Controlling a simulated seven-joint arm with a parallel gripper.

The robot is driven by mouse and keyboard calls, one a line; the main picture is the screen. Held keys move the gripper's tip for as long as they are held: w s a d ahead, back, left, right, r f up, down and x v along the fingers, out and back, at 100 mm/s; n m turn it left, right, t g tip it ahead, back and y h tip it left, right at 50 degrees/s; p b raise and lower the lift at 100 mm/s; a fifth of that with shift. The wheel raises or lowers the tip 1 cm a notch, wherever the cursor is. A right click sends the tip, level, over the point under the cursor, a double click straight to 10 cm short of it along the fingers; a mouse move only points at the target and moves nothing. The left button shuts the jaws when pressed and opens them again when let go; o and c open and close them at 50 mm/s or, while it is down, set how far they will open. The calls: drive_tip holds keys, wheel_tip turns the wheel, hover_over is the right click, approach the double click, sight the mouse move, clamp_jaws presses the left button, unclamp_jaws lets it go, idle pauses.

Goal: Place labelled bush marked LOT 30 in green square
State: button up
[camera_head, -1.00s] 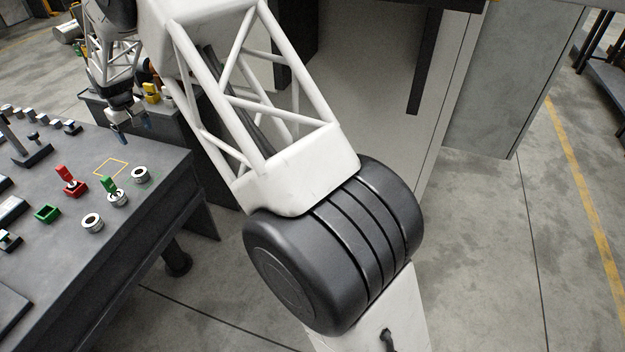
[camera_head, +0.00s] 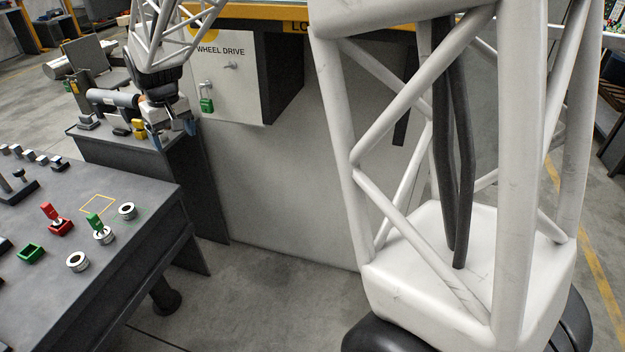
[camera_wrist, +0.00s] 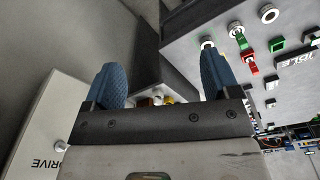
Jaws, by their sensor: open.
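Three metal ring-shaped bushes stand on the grey bench: one at the right (camera_head: 127,211), one in the middle (camera_head: 103,234) with a green tag (camera_head: 94,220) at it, and one at the front (camera_head: 77,261). No LOT marking is readable. A thin green outline shows faintly on the bench around the right bush. My gripper (camera_head: 172,130) is open and hangs beyond the bench's far right corner, away from the bushes. In the wrist view its blue fingers (camera_wrist: 162,82) are spread with nothing held between them. Bushes (camera_wrist: 268,14) show there at the upper right.
A yellow square outline (camera_head: 98,205), a red holder (camera_head: 61,228) with a red tag and a green open box (camera_head: 31,253) are on the bench. A side cabinet (camera_head: 150,165) carrying small items stands behind. The WHEEL DRIVE box (camera_head: 221,80) has a green padlock (camera_head: 206,104).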

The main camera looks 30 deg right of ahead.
drive_tip(key=s+d+r+m, duration=0.1)
drive_tip(key=s+d+r, duration=0.15)
drive_tip(key=s, duration=0.45)
drive_tip(key=s+d+r+t, duration=0.1)
drive_tip(key=s+d, duration=0.3)
drive_tip(key=s, duration=0.3)
drive_tip(key=s+d+r+m, duration=0.1)
drive_tip(key=s+d+r, duration=0.1)
drive_tip(key=s+d, duration=0.35)
drive_tip(key=s+d+f+m, duration=0.1)
drive_tip(key=s+f, duration=0.1)
drive_tip(key=s, duration=0.8)
drive_tip(key=s+d+f, duration=0.2)
drive_tip(key=s, duration=0.8)
drive_tip(key=shift+s+m+t, duration=0.3)
drive_tip(key=shift+m, duration=0.1)
